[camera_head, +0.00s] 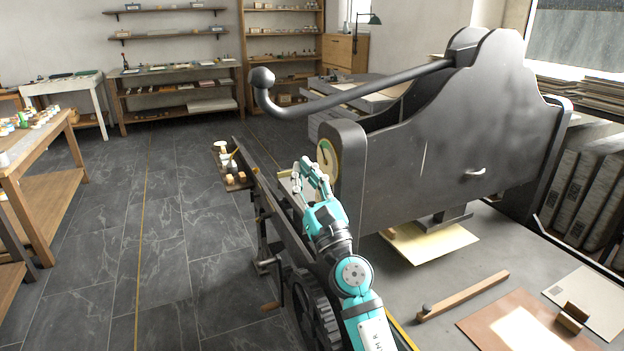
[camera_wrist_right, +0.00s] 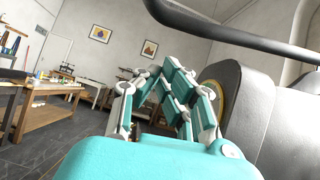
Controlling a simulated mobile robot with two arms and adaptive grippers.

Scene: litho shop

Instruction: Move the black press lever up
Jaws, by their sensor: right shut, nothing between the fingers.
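The black press lever (camera_head: 352,94) is a long dark bar that runs from the top of the press to the left and ends in a hooked round knob. It stands out over the near side of the press, tilted slightly down toward the knob. In the right wrist view the lever (camera_wrist_right: 235,38) crosses the upper right. My right gripper (camera_head: 311,165) is shut and empty. It is below the lever's hooked end, beside the press's round end post, with a clear gap to the lever. The left gripper is not in view.
The large black press (camera_head: 440,140) fills the right side. Its bed (camera_head: 470,262) holds paper, a wooden bar (camera_head: 463,296) and a brown board. A small side tray (camera_head: 233,179) with pots is left of my right gripper. The tiled floor at left is clear.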

